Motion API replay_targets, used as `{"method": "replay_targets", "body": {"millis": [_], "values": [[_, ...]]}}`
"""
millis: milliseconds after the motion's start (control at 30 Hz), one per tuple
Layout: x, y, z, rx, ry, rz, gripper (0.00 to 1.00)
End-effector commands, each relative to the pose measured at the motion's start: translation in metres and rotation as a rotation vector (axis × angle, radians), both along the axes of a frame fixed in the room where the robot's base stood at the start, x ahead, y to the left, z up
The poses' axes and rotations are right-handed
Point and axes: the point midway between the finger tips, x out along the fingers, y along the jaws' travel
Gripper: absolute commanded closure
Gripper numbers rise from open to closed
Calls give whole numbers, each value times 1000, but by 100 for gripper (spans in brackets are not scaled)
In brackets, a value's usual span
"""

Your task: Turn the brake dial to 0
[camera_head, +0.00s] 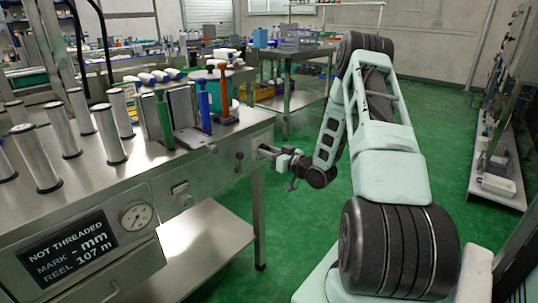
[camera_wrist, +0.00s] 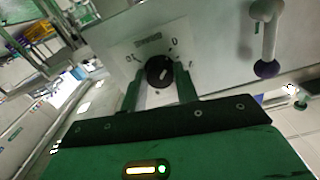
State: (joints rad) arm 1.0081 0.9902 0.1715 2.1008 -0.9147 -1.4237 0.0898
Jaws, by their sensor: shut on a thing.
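The brake dial (camera_wrist: 158,66) is a round black knob with a short pale mark, on a light plate on the bench's side panel. In the wrist view a 0 is printed up and to the right of the knob, with other small marks around it. The pale mark is slanted; I cannot tell exactly which number it points at. My gripper (camera_wrist: 160,82) has one finger on each side of the knob and is shut on it. In the head view my gripper (camera_head: 266,151) reaches the panel and hides the dial.
A crank lever with a purple ball knob (camera_wrist: 267,68) sits right of the dial in the wrist view. In the head view, the metal bench (camera_head: 90,185) carries several steel posts, a gauge (camera_head: 135,215) and a display (camera_head: 67,250) reading NOT THREADED. Green floor is open beyond.

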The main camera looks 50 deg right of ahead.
Motion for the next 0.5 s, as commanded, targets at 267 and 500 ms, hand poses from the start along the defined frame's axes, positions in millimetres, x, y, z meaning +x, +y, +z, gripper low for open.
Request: {"method": "replay_targets", "body": {"millis": [267,500], "values": [[-1,0,-3,-34,7,0,93],[-1,0,-3,-35,7,0,93]]}}
